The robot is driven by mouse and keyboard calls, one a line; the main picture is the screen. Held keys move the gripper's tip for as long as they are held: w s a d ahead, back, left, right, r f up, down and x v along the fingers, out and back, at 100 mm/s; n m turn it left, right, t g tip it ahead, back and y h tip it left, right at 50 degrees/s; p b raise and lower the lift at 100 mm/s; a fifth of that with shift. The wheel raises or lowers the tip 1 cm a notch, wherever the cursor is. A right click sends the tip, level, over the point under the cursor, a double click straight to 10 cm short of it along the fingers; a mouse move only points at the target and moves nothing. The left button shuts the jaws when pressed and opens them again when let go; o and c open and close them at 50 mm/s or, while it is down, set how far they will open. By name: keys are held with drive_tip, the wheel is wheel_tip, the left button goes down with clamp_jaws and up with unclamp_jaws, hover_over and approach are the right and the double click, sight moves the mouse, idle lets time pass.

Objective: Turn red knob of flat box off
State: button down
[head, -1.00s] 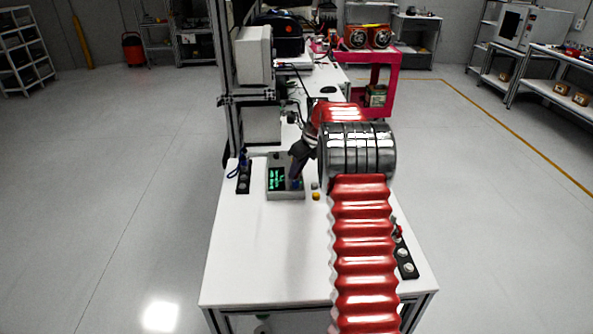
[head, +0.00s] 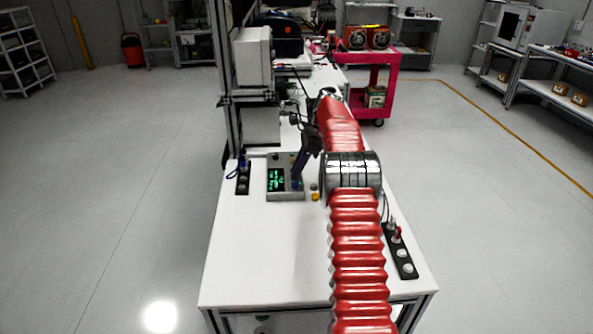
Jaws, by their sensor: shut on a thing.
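The flat box (head: 285,196) is a grey unit with a lit green display (head: 276,179), lying on the white table. My gripper (head: 298,175) reaches down onto the right side of the box from behind, and its dark fingers are closed there. The red knob cannot be made out; the fingers cover that part of the box, and the knob appears to be between them. How far the knob is turned cannot be seen.
A black strip with knobs (head: 403,255) lies at the table's right edge, another black strip (head: 242,180) left of the box. A yellow button (head: 315,197) sits right of the box. A metal post (head: 226,110) rises at the left. The front of the white table (head: 265,260) is clear.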

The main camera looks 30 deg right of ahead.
drive_tip(key=shift+n, duration=0.6)
drive_tip(key=shift+w+d+n+g, duration=0.1)
drive_tip(key=shift+n+g, duration=0.4)
drive_tip(key=shift+n, duration=0.1)
drive_tip(key=c, duration=1.6)
unclamp_jaws()
drive_tip(key=shift+m+t, duration=0.4)
drive_tip(key=shift+m, duration=0.6)
